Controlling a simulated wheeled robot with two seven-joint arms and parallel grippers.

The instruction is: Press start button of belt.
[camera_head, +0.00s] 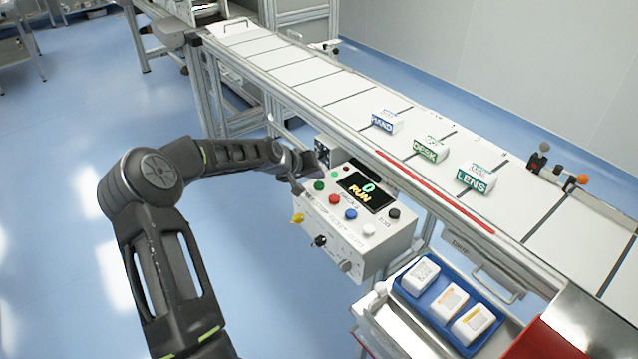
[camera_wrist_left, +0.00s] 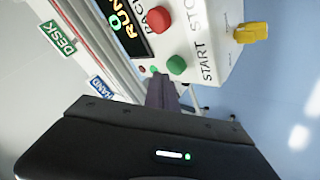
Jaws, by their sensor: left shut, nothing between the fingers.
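A white control box (camera_head: 352,215) beside the belt carries a display (camera_head: 367,190) reading "0" and "RUN". Its green button (camera_head: 319,186) sits at the top left, with a red button (camera_head: 334,199) beside it. In the left wrist view the green button (camera_wrist_left: 177,64) is next to the word START, and the red button (camera_wrist_left: 164,20) is beyond it. My left gripper (camera_head: 296,183) is shut and empty, its tips (camera_wrist_left: 162,82) close to the green button at the box's far left corner. I cannot tell whether they touch it. My right gripper is out of view.
The conveyor belt (camera_head: 340,85) runs behind the box with boxes marked HAND (camera_head: 385,122), DESK (camera_head: 430,150) and LENS (camera_head: 475,180). A blue tray (camera_head: 411,301) with three white packs stands to the right. A yellow knob (camera_head: 298,218) juts from the box.

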